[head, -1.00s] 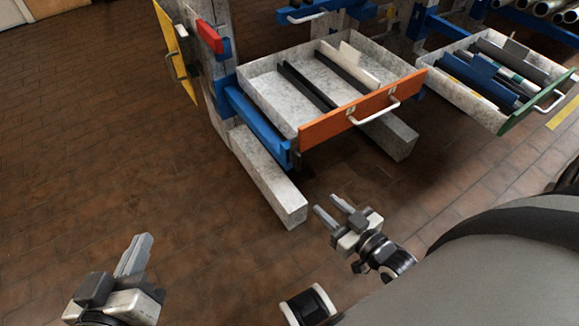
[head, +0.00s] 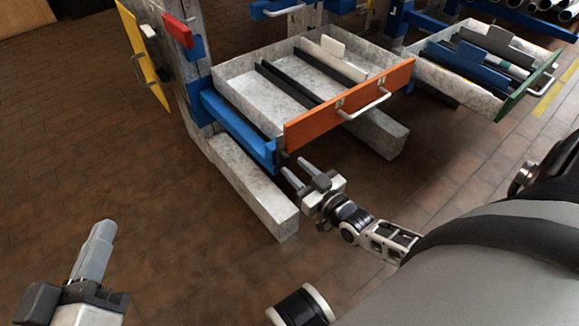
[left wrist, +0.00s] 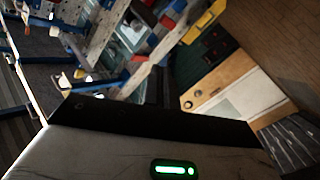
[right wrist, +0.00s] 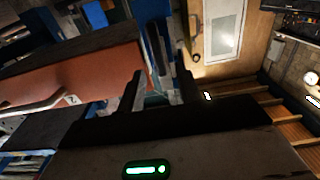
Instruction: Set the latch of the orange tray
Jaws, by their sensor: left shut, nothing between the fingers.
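The orange tray is a pale metal drawer with an orange front (head: 350,103) and a white handle (head: 365,105), pulled out of the rack. Its front also shows in the right wrist view (right wrist: 85,85). I cannot clearly make out the latch; a small dark part (head: 281,144) sits at the front's left end, beside the blue rail (head: 236,130). My right gripper (head: 296,168) is open and empty, just below and in front of that corner, apparently apart from it. Its spread fingers show in the right wrist view (right wrist: 161,88). My left gripper (head: 102,232) is shut and empty, far from the tray.
Dark and white dividers (head: 290,83) lie in the tray. A green-fronted tray (head: 526,85) stands out at the right. A pale rack foot (head: 245,185) runs along the floor beside my right gripper. A yellow panel (head: 140,55) and red block (head: 178,30) are upper left. The left floor is clear.

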